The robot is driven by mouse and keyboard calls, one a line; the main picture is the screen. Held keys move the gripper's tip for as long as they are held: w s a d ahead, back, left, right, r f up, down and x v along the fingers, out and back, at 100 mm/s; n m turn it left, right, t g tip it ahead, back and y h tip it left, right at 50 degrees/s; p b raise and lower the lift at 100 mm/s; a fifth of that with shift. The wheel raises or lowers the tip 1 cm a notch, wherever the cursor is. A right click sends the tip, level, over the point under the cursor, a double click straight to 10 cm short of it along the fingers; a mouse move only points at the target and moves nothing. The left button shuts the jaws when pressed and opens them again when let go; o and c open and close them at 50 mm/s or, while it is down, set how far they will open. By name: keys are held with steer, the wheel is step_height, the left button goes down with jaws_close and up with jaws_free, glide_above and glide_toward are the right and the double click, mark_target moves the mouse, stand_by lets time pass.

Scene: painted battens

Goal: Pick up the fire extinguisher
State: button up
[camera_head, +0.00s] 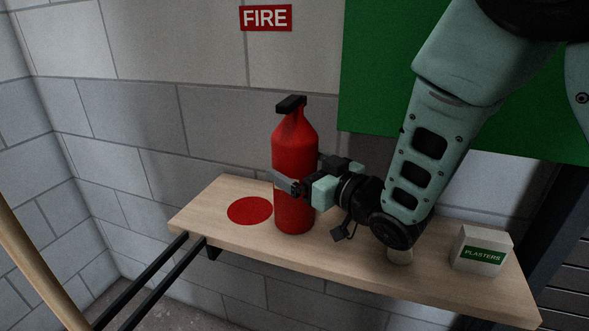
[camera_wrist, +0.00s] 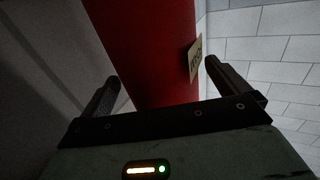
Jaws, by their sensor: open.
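The fire extinguisher (camera_head: 293,150) is a red cylinder with a black top. It stands upright on the wooden shelf (camera_head: 215,205), right of a flat red disc (camera_head: 250,211). My gripper (camera_head: 285,183) comes in from the right at about the middle of its body. One finger shows in front of the red body; the other is mostly hidden. In the wrist view the extinguisher (camera_wrist: 145,45) rises between the two open fingers of my gripper (camera_wrist: 168,80), with a gap on each side. A small pale label (camera_wrist: 195,58) shows on its side.
A white box marked PLASTERS (camera_head: 482,250) stands at the shelf's right end. A small pale object (camera_head: 400,256) sits under my wrist. A red FIRE sign (camera_head: 266,17) and a green panel (camera_head: 365,90) are on the block wall behind. Black rails (camera_head: 150,280) lie left of the shelf.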

steer(key=shift+x, duration=1.1)
steer(key=c, duration=2)
steer(key=shift+o, duration=0.2)
steer(key=shift+r, duration=0.25)
steer(key=shift+r, duration=0.1)
